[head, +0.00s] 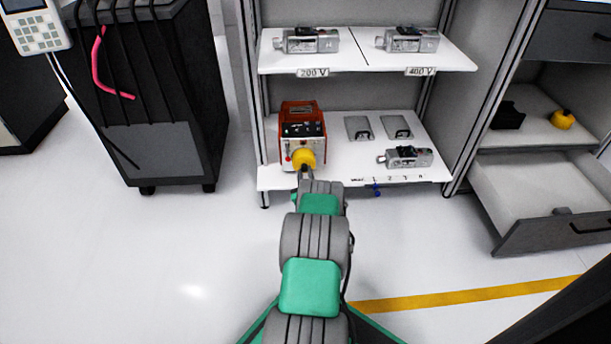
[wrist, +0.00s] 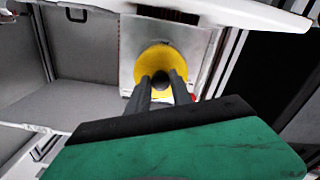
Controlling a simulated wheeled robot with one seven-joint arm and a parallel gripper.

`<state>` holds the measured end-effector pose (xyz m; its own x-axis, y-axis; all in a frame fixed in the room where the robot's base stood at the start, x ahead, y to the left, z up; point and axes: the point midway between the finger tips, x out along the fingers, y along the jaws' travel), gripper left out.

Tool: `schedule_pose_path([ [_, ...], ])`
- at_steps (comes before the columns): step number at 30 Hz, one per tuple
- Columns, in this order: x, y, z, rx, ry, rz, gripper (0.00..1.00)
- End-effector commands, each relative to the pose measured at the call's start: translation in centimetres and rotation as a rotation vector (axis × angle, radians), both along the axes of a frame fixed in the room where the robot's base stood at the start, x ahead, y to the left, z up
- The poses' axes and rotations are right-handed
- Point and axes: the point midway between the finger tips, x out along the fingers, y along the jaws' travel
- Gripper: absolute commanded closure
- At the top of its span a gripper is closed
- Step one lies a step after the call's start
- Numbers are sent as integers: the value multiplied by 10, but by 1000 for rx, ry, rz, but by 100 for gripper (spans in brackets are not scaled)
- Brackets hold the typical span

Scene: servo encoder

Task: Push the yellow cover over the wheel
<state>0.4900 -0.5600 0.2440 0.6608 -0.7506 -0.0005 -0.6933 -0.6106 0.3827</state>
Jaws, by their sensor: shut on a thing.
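The yellow cover (head: 303,157) is a round yellow piece at the lower front of the red and silver unit (head: 303,128) in the head view. I cannot tell whether the cover touches the panel.
The unit stands on the lower white shelf (head: 355,178), with two grey plates and a silver motor (head: 408,157) to its right. More motors stand on the upper shelf (head: 362,62). A black cabinet (head: 150,95) is at left, an open drawer (head: 545,200) at right.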

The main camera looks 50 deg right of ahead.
Motion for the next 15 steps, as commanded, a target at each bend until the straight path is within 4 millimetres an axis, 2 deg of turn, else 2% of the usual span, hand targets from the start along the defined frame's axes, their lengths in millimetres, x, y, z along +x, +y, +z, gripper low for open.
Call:
schedule_pose_path([
  [11,2,-3,0,-1,-1,-1,100],
  [12,2,-3,0,-1,-1,-1,73],
  [15,2,-3,0,-1,-1,-1,65],
])
